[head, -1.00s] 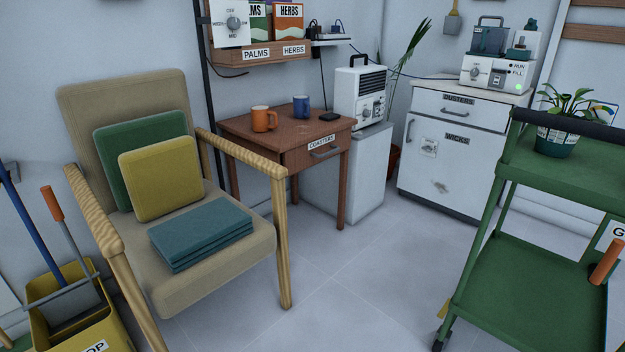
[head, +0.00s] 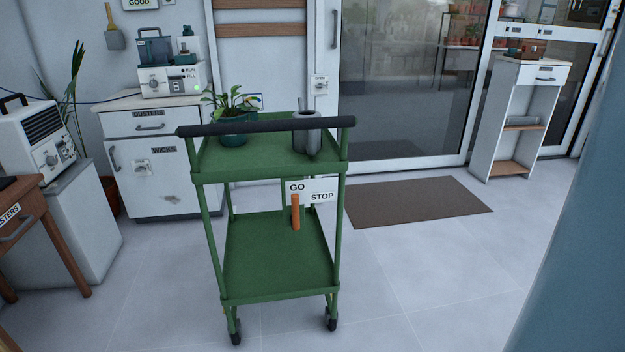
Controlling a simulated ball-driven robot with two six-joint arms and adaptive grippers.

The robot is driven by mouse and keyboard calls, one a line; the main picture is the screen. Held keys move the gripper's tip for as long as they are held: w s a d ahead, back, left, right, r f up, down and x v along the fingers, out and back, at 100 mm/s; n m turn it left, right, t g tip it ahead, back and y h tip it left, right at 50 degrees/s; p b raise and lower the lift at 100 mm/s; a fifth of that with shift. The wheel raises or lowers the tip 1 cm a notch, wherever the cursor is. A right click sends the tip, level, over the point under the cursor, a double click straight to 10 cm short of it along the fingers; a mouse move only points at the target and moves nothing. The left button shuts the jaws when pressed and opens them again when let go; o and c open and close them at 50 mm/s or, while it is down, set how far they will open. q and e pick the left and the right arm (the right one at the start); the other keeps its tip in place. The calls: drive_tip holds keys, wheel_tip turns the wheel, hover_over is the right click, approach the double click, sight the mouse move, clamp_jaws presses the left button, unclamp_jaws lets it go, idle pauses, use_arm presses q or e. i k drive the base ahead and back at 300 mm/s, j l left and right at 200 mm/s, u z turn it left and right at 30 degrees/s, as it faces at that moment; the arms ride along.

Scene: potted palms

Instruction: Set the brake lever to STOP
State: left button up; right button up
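The brake lever (head: 296,212) is an orange handle on the green trolley (head: 275,262), between its upper and lower shelves. It stands about upright, with its top just under the GO label (head: 296,187). The STOP label (head: 322,196) is to the right of it on the same white plate. The trolley's black push bar (head: 266,127) faces me above the lever. Neither of my grippers is in the head view.
A potted plant (head: 232,128) and a grey metal can (head: 307,134) stand on the trolley's top shelf. A white cabinet (head: 150,165) is behind left, a wooden table (head: 28,225) at the left edge. A brown mat (head: 418,202) lies right. Floor before the trolley is clear.

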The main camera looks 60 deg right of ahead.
sight(294, 217)
drive_tip(key=z, duration=1.6)
